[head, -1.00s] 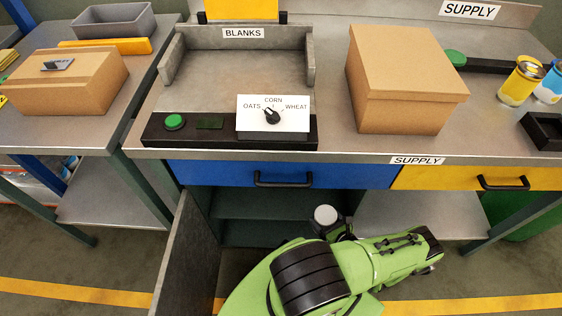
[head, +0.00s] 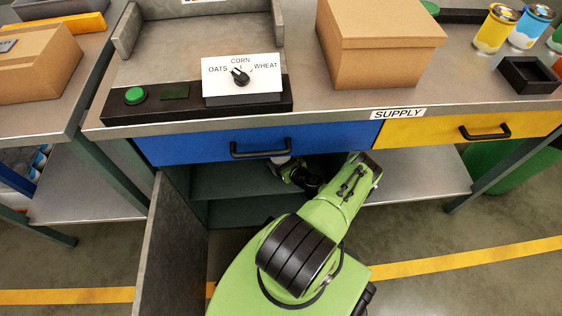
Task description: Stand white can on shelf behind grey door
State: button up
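The grey door (head: 172,250) stands open on the left of the cabinet under the blue drawer. Behind it, the dark green shelf (head: 228,182) shows inside the opening. My gripper (head: 290,172) reaches into the opening from the right, just below the blue drawer. It is shut on the white can (head: 281,160), which shows only as a small pale part under the drawer handle. The drawer front hides most of the can, and the fingertips are hard to make out. I cannot tell whether the can touches the shelf.
The blue drawer (head: 200,148) and its black handle (head: 260,150) sit close above my gripper. A yellow drawer (head: 430,128) is to the right. On the bench stand a cardboard box (head: 375,50) and a dial panel (head: 242,78). The shelf's left part is clear.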

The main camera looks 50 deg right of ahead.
jog(key=o, duration=1.1)
jog(key=shift+c, duration=0.2)
jog(key=shift+s+r, duration=0.2)
jog(key=shift+s, duration=0.1)
jog(key=p+v, duration=0.4)
jog(key=v, duration=0.7)
jog(key=shift+s, duration=0.2)
jog(key=shift+a, duration=0.2)
